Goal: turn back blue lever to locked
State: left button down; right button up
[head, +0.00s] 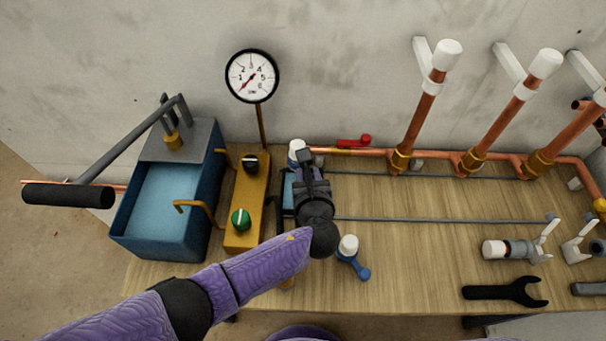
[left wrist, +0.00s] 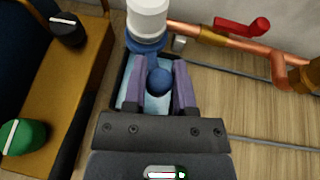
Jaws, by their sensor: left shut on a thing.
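My left gripper (head: 304,162) reaches over the bench, and its fingers are closed around the lever of a blue-collared fitting with a white cap (head: 296,149). In the left wrist view, the blue lever's ball knob (left wrist: 159,82) sits between the two purple fingers of the gripper (left wrist: 158,75). The blue collar and white cap (left wrist: 148,22) stand just beyond the fingertips. The lever's shaft is mostly hidden. A second blue lever (head: 362,270) with a white cap lies nearer the bench front, apart from the gripper. My right gripper is not in view.
Left of the gripper are a yellow block (head: 244,212) with black and green knobs, a gauge (head: 252,76) and a blue pump tank (head: 168,190) with a long handle. Behind runs a copper pipe with a red lever (head: 354,141). A black wrench (head: 506,291) lies front right.

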pick_arm(q)
jog(key=shift+w+d+n+y, duration=0.1)
jog(key=shift+d+n+y, duration=0.25)
jog(key=shift+n+y, duration=0.4)
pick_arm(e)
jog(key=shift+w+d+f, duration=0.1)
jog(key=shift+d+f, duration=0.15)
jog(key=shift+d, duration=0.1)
pick_arm(q)
jog(key=shift+c, duration=2.1)
grip_release()
jog(key=shift+w, duration=0.1)
